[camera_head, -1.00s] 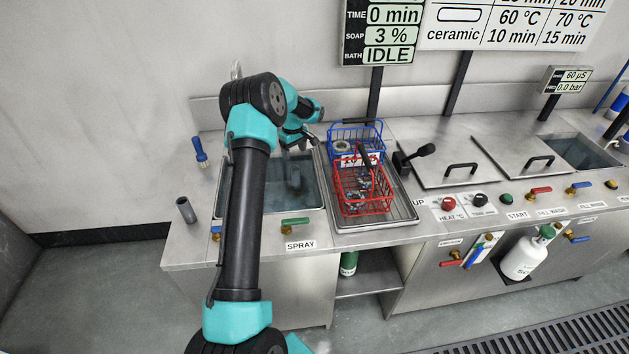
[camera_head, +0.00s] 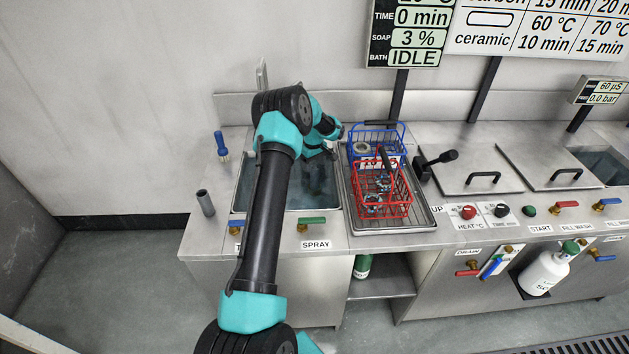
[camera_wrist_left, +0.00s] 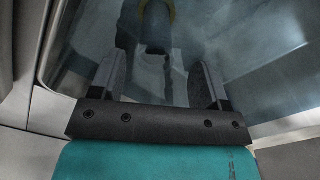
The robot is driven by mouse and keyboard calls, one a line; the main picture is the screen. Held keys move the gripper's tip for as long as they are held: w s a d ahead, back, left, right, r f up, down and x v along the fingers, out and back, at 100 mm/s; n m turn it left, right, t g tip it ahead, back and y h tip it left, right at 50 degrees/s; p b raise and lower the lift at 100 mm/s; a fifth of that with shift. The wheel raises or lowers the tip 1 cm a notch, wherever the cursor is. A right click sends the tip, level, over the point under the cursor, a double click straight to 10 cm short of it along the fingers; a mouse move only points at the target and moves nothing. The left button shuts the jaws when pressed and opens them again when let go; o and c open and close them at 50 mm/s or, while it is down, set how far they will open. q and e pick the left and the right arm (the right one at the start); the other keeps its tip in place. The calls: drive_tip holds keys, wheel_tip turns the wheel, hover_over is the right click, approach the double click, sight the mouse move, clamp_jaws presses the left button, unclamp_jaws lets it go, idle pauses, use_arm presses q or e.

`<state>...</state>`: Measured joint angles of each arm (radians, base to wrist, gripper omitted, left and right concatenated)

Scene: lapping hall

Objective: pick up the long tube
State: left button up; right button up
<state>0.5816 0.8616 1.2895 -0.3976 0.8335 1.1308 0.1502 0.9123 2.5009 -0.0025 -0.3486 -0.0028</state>
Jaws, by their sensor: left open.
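My left gripper (camera_head: 318,178) points down over the sink basin (camera_head: 243,196) at the left end of the bench, partly hidden by my own arm. In the left wrist view its two fingers (camera_wrist_left: 158,78) stand apart, with nothing held between them. A dark cylindrical thing with a yellowish ring (camera_wrist_left: 155,30) shows beyond the fingertips; I cannot tell whether it is the long tube. A grey hollow tube (camera_head: 205,203) stands upright on the bench, left of the sink and clear of the gripper. My right gripper is not in view.
A blue wire basket (camera_head: 377,128) and a red wire basket (camera_head: 384,205) stand on a metal tray (camera_head: 420,222) right of the sink. A blue brush (camera_head: 221,146) is at the left back. Green-handled (camera_head: 311,220) and other valves line the bench front.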

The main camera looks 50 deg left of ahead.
sight(314, 179)
use_arm(q)
drive_tip(key=shift+w+f, duration=0.15)
drive_tip(key=shift+f, duration=1.2)
drive_tip(key=shift+w+f, duration=0.1)
drive_tip(key=shift+f, duration=1.2)
drive_tip(key=c, duration=1.1)
